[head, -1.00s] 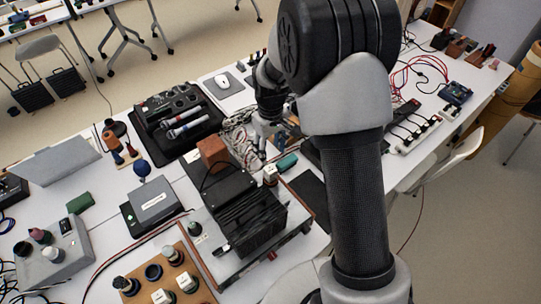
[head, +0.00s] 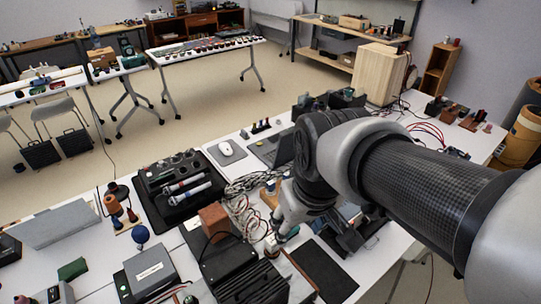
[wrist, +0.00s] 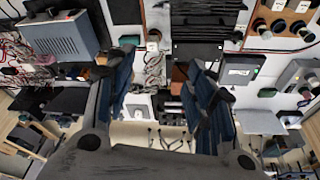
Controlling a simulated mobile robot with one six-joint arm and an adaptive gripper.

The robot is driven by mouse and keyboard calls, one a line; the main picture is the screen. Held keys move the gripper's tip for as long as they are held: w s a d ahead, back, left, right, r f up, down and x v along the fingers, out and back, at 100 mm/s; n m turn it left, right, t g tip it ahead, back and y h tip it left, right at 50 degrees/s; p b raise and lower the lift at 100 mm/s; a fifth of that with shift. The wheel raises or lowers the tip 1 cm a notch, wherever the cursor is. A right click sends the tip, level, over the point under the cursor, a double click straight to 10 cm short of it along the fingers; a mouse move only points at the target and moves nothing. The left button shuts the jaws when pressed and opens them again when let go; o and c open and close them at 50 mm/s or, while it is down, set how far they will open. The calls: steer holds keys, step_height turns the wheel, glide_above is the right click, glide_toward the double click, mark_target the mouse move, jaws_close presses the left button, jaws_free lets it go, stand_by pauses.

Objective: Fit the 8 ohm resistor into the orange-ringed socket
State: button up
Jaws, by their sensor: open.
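My gripper (wrist: 160,72) is open in the wrist view, its two blue-padded fingers spread with nothing held between them. Small white blocks (wrist: 153,36) lie ahead of the fingers, beside the black finned unit (wrist: 205,25). Their markings are too small to read, so I cannot tell which is the 8 ohm resistor. A wooden board (wrist: 258,38) with several dark round parts shows at the upper right of the wrist view. I cannot make out the orange-ringed socket. In the head view, my arm covers part of the bench around my gripper.
The white bench is crowded. In the head view, a black tray with microphones (head: 187,187), a brown block (head: 213,218), a coiled grey cable (head: 243,205) and a grey box (head: 150,270) stand left of my arm. A dark flat mat (head: 323,268) lies clear in front.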

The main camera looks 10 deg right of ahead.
steer(key=s+m+t, duration=0.1)
steer(key=s, duration=0.7)
steer(key=shift+s+r, duration=0.3)
steer(key=shift+s, duration=0.05)
